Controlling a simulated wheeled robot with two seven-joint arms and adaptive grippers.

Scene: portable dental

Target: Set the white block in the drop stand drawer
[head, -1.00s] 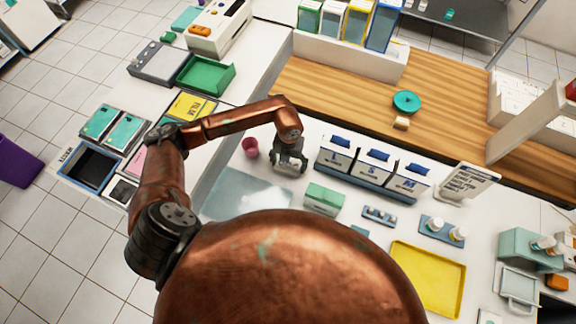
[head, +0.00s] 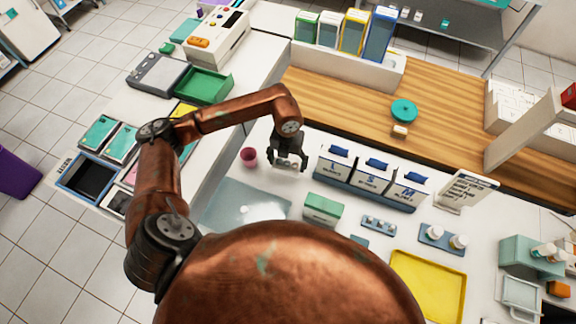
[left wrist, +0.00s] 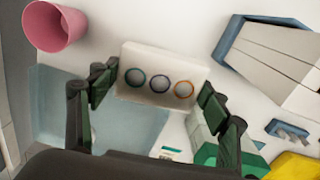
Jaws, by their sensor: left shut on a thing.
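The white block (left wrist: 160,75), with three ringed round holes in its face, is between the fingers of my left gripper (left wrist: 158,88) in the left wrist view. The fingers are shut on its two ends. In the head view my left gripper (head: 289,158) holds the block (head: 287,168) over the white counter, right of a pink cup (head: 249,157). An open, dark, blue-rimmed compartment (head: 64,187) is at the left on the side counter; its label is too small to read. I cannot tell whether it is the drop stand drawer. My right gripper is not in view.
Three labelled boxes (head: 372,180) stand in a blue rack right of the gripper. A green-topped box (head: 323,208) and a pale blue mat (head: 225,203) lie nearer. A yellow tray (head: 428,288) is at the right. A green tray (head: 205,87) is at the back left.

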